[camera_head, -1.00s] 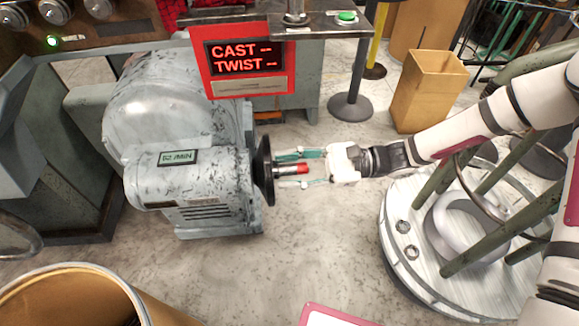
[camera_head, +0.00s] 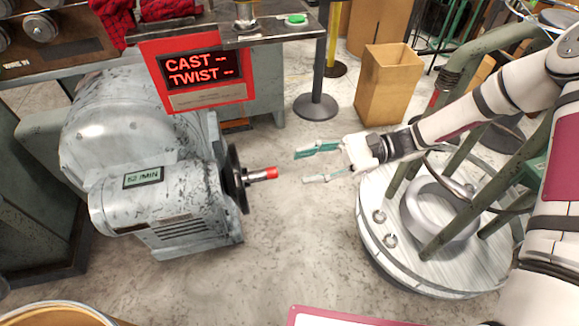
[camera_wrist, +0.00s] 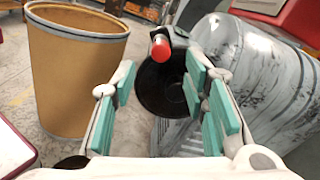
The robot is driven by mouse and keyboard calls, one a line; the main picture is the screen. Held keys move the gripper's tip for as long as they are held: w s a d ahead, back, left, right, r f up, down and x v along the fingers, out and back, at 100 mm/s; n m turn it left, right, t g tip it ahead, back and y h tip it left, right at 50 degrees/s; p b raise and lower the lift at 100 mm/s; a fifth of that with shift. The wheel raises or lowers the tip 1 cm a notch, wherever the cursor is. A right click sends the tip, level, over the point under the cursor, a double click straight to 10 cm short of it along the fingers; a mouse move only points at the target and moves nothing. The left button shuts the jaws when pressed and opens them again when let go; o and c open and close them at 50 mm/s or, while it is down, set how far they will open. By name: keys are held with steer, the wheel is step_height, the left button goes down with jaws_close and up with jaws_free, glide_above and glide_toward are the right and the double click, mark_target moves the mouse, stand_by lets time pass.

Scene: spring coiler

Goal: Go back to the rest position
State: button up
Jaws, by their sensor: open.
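My gripper (camera_head: 322,163) is open and empty, with teal-padded fingers pointing left in the head view. It stands a short way to the right of the red-tipped shaft (camera_head: 262,174) on the grey motor (camera_head: 165,205), with a clear gap between them. In the wrist view the red tip (camera_wrist: 160,47) shows beyond and between the open fingers, in front of a black disc (camera_wrist: 165,85). The fingers do not touch it. My arm reaches in from the right of the head view.
A round slatted platform (camera_head: 385,265) with green posts stands close under my arm. A red CAST/TWIST display (camera_head: 200,72) stands above the motor. A cardboard bin (camera_head: 390,88) and a black post base (camera_head: 316,106) stand behind. A brown drum (camera_wrist: 78,70) shows in the wrist view.

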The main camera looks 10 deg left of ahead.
steer(key=shift+w+d, duration=0.25)
steer(key=shift+d, duration=0.25)
steer(key=s+d+r+n+t+h, duration=0.4)
steer(key=s+d+r+h, duration=0.45)
steer(key=s+d, duration=0.3)
steer(key=s+d+r+n+t+h, duration=0.5)
steer(key=s+d+r+h, duration=0.4)
steer(key=s, duration=0.4)
step_height(320, 180, up, 20)
steer(key=d+t+y+p, duration=0.1)
steer(key=t+p, duration=0.2)
steer(key=p, duration=1.4)
steer(key=shift+f, duration=0.2)
